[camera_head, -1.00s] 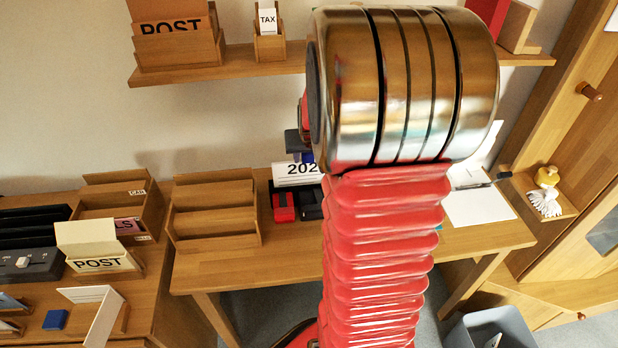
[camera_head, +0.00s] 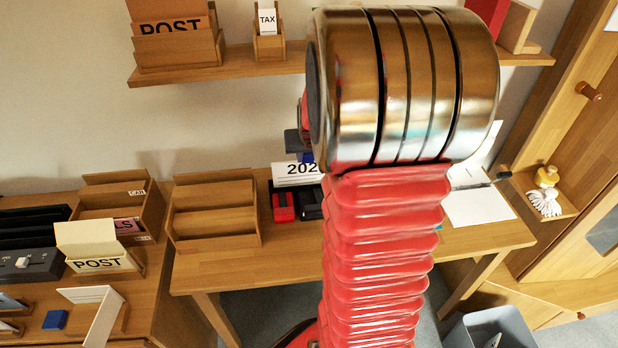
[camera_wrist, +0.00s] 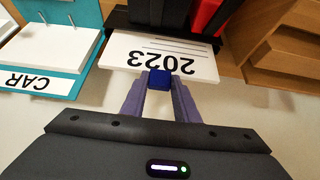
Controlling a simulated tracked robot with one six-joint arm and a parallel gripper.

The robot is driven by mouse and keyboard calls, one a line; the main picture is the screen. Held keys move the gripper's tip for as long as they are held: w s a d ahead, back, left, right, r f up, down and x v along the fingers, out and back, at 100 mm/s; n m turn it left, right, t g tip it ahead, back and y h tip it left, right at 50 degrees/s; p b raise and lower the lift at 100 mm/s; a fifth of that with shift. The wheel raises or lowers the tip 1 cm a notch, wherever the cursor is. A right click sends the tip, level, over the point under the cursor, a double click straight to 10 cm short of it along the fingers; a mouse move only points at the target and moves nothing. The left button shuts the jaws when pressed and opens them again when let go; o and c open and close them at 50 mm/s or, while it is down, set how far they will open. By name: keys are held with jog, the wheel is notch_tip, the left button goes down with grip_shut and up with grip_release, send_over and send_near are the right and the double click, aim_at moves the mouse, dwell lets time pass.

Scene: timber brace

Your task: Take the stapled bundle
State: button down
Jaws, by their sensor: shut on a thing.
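The stapled bundle (camera_wrist: 190,65) is a set of white sheets printed "2023" with dark lines, upside down in the wrist view. In the head view its front part (camera_head: 292,180) shows over the desk, and the rest is hidden behind my arm. My gripper (camera_wrist: 159,79) has purple fingers that meet at a blue tip on the bundle's near edge. It is shut on the bundle. In the head view my arm covers most of the gripper.
A red device (camera_head: 283,206) and a black one are close by the bundle on the desk (camera_head: 290,255). An empty wooden rack (camera_head: 215,210) stands left of them. A shelf (camera_head: 235,66) runs above.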

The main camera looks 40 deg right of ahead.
jog(key=shift+r, duration=1.65)
